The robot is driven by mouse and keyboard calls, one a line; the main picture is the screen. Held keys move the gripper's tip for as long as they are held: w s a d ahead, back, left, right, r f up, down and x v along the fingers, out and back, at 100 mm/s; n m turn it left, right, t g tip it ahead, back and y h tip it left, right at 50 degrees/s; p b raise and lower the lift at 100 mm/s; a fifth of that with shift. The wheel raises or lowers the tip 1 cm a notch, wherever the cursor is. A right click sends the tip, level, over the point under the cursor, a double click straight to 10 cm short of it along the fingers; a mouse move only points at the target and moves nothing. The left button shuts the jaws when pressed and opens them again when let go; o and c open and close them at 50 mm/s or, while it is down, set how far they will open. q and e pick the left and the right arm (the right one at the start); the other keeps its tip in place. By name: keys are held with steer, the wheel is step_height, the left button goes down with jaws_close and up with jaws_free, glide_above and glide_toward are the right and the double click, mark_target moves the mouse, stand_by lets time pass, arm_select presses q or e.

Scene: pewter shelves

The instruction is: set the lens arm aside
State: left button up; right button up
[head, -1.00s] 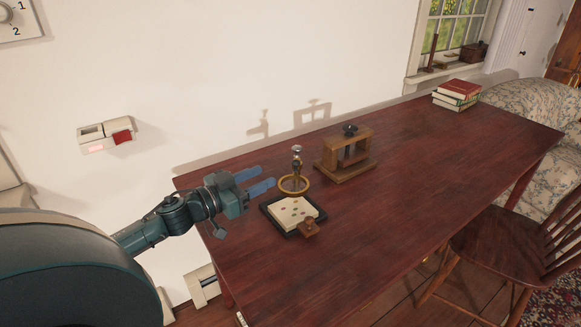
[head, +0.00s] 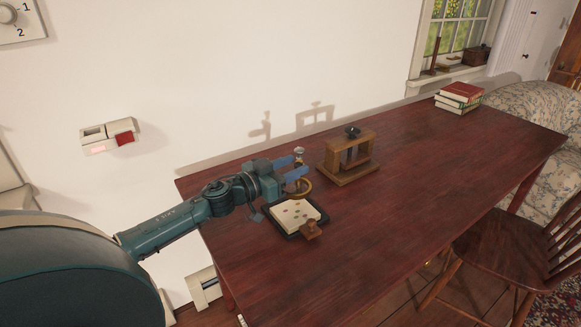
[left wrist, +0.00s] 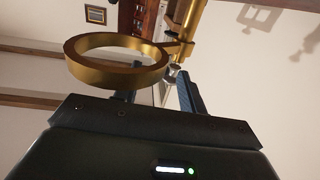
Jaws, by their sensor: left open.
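The lens arm is a brass stand with a round ring. In the head view its brass ring (head: 303,188) shows beside and below my left fingers, and its pale top knob pokes up just behind them. My left gripper (head: 300,167) is open at the stand, over the left part of the table. In the left wrist view the lens arm's ring (left wrist: 115,61) looms large in front of the fingers, with its brass post (left wrist: 188,25) beyond at the upper right. Whether the fingers touch the lens arm cannot be told. My right gripper is out of view.
A dark-rimmed tray (head: 267,214) with a spotted white sheet lies just in front of the lens arm, a small wooden block (head: 311,230) at its corner. A wooden press (head: 347,158) stands to the right. Books (head: 459,97) lie at the far end. The table's (head: 430,170) middle is clear.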

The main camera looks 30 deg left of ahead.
arm_select(q)
steer(key=shift+c, duration=0.2)
jaws_close()
steer(key=shift+d, duration=0.1)
